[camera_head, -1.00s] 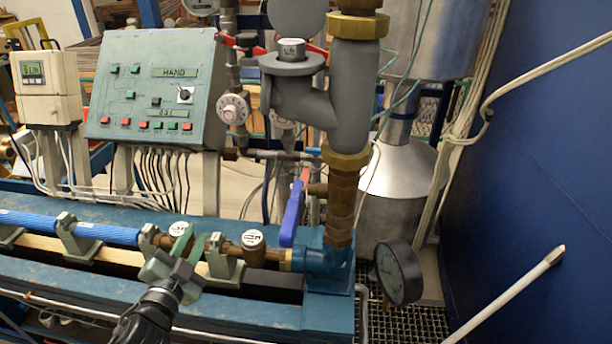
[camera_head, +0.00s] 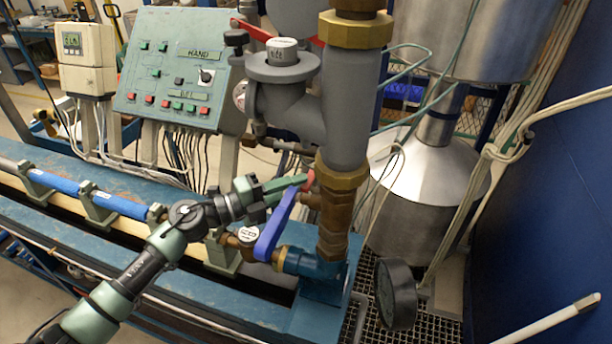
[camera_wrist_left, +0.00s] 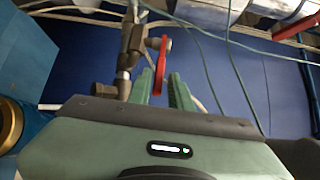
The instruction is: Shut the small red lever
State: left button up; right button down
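The small red lever (camera_head: 309,181) shows in the head view just behind the upper end of the blue lever, partly hidden by my left gripper. In the left wrist view the red lever (camera_wrist_left: 160,66) stands upright beside a brown valve and pipe fitting (camera_wrist_left: 130,50). My left gripper (camera_head: 290,184) reaches in from the left with its fingertips at the red lever. Its two green fingers (camera_wrist_left: 163,88) are apart, with the lower part of the lever in line with the gap between them. I cannot tell whether they touch it. My right gripper is not in view.
The blue lever (camera_head: 274,228) rises close beside my left gripper. A thick grey pipe (camera_head: 345,105) with brass collars stands just right of it. A pressure gauge (camera_head: 396,293) is at lower right, and a control panel (camera_head: 178,72) stands at the back left.

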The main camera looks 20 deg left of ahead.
aim_at(310, 177)
pick_arm(q)
jog(key=x, duration=0.3)
jog(key=shift+w+d+f, duration=0.1)
jog(key=shift+w+d, duration=0.05)
jog(key=shift+d, duration=0.05)
jog(key=shift+a, duration=0.2)
grip_shut()
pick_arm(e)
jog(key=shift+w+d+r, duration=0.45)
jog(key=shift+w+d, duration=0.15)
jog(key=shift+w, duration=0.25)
pick_arm(q)
jog(key=shift+s, duration=0.2)
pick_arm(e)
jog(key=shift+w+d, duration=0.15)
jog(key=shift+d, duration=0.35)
